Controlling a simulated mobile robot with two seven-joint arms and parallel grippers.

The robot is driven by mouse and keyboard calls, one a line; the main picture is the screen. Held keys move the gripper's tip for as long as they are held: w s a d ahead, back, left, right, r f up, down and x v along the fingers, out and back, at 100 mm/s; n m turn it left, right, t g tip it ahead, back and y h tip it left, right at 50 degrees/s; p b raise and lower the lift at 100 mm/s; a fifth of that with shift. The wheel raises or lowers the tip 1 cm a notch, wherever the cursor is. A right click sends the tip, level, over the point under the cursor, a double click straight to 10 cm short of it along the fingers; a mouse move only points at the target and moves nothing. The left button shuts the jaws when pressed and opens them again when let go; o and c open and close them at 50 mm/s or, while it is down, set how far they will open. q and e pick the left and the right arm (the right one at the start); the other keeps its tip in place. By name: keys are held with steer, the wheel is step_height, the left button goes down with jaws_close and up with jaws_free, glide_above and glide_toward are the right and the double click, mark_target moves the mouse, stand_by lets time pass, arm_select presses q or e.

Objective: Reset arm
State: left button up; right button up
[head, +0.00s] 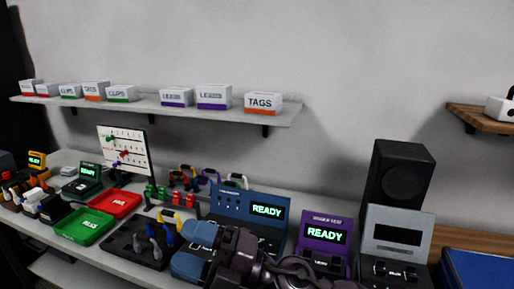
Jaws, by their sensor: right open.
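My right gripper (193,250) is at the lower middle of the head view, with its blue fingers apart and nothing seen between them. It is in front of the blue tester (237,203) with a lit READY screen and hides part of it. A black holder (122,242) with grey, blue and yellow looped cables (165,232) is just left of the fingers. A green tray (84,226) and a red tray (114,205) lie further left. My left gripper is not in view.
A purple tester (323,236) and a grey device (398,235) stand right of my arm, with a black speaker (400,172) behind. A board with pins (124,150) stands at the back left. A wall shelf (150,105) holds labelled boxes. A blue case (480,270) is at far right.

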steer(key=w+d+f+m+t+h, duration=0.1)
steer(key=w+d+m+t+h, duration=0.3)
steer(key=d+m+t, duration=0.45)
steer(key=w+d+f+m+t+h, duration=0.1)
steer(key=w+d+m+t+h, duration=0.2)
steer(key=d+m+t+h, duration=0.5)
steer(key=d+f+m+g+h, duration=0.1)
steer(key=d+f+m+h, duration=0.75)
steer(key=m, duration=0.25)
steer(key=s+d+f+m+g+h, duration=0.35)
steer(key=s+d+f+g, duration=0.25)
steer(key=s+d+f, duration=0.3)
steer(key=s+d+f+m+g+y, duration=0.15)
steer(key=s+f+g, duration=0.25)
steer(key=s, duration=0.4)
steer(key=s+d+f+m+g, duration=0.1)
steer(key=s+d+f+g, duration=0.1)
steer(key=s+f+g, duration=0.35)
steer(key=w+f+n+t, duration=0.1)
steer(key=w+f+t, duration=0.4)
steer(key=f+t, duration=0.4)
steer(key=shift+w+d, duration=0.15)
steer(key=shift+w, duration=0.2)
